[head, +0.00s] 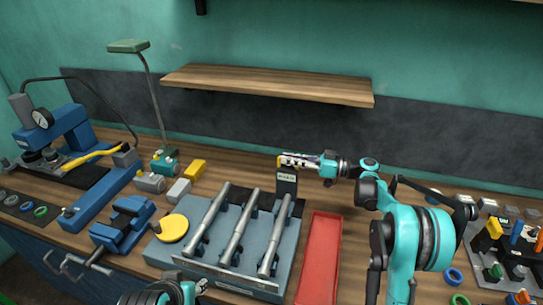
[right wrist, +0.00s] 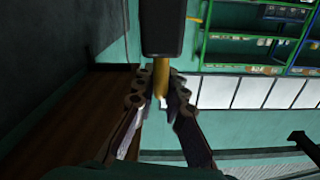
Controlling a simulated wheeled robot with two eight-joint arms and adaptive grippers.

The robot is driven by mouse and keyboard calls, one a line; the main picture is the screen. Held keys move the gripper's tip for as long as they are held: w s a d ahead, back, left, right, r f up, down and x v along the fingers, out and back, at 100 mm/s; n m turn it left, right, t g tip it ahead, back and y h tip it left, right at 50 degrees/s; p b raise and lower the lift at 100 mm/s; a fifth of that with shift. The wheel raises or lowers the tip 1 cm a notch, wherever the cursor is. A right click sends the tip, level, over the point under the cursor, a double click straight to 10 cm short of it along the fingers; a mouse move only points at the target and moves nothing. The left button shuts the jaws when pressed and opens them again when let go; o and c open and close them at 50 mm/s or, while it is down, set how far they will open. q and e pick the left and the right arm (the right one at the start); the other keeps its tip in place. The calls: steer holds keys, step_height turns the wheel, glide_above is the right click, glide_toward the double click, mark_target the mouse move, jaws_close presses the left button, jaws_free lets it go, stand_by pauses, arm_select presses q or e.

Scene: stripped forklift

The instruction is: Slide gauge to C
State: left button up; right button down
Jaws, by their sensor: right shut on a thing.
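The gauge is a dark upright block (head: 287,184) with a pale label on its face. It stands at the back of a blue-grey fixture (head: 225,266), behind the right-hand of three sloping metal rods. My right gripper (head: 287,160) comes in from the right at the top of the block. In the right wrist view the fingers (right wrist: 160,95) are closed around a brass-coloured stem (right wrist: 161,72) joined to the dark block (right wrist: 161,25). The letter marks cannot be read.
A red tray (head: 321,258) lies right of the fixture. A yellow disc (head: 172,228) and a blue vise (head: 123,220) are to its left. A wooden shelf (head: 270,84) hangs above the bench. A rack of small parts (head: 505,250) stands at the far right.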

steer(key=shift+v, duration=0.95)
steer(key=c, duration=1.6)
jaws_free()
steer(key=shift+d, duration=0.15)
steer(key=v, duration=1.2)
